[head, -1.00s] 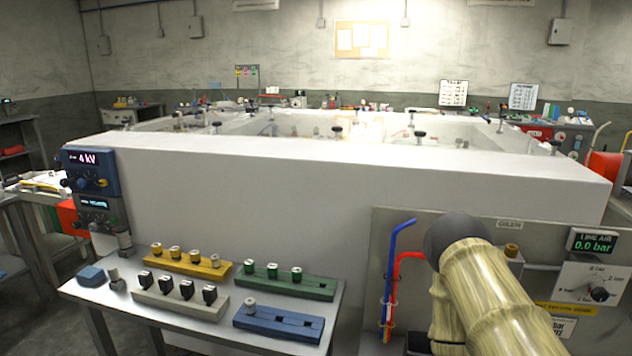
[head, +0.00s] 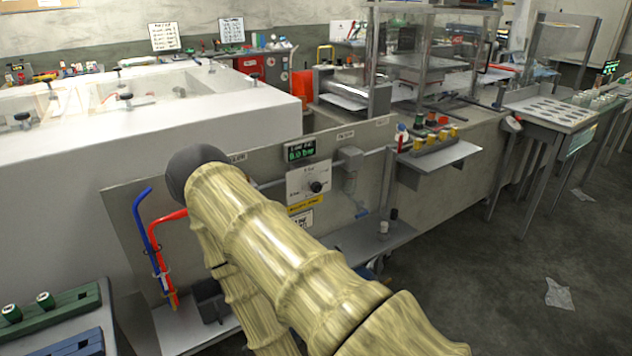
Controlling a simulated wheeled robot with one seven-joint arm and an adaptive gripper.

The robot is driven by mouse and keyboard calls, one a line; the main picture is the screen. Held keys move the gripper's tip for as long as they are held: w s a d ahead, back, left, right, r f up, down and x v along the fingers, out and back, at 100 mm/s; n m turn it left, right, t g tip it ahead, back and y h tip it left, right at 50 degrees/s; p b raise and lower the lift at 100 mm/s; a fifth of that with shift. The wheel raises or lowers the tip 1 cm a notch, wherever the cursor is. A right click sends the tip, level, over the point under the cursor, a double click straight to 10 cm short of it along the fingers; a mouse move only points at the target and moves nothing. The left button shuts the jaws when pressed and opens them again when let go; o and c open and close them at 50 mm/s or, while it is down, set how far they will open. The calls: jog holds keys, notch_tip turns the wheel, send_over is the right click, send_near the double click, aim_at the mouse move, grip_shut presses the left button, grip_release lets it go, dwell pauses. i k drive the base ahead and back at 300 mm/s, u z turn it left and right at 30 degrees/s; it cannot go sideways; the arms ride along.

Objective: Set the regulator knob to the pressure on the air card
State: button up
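A black regulator knob (head: 316,186) sits on a white dial plate (head: 298,184) on the grey panel. Above it, a line-air display (head: 300,151) shows green digits that look like 0.0 bar. A yellow strip (head: 305,206) is below the dial. Under it is a partly hidden white card (head: 302,218), its text too small to read; I cannot tell if it is the air card. My bamboo-patterned arm crosses the front of the panel and hides part of it. My gripper is not visible.
Blue (head: 146,230) and red hoses (head: 162,240) hang at the panel's left. A grey shelf (head: 362,238) below the panel holds small cylinders. Floor (head: 465,270) is open at right, with scraps of film.

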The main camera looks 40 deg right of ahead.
aim_at(316, 187)
jog(key=z, duration=1.25)
jog(key=k, duration=0.2)
jog(key=z, duration=0.15)
jog(key=i, duration=0.2)
jog(key=u, duration=0.05)
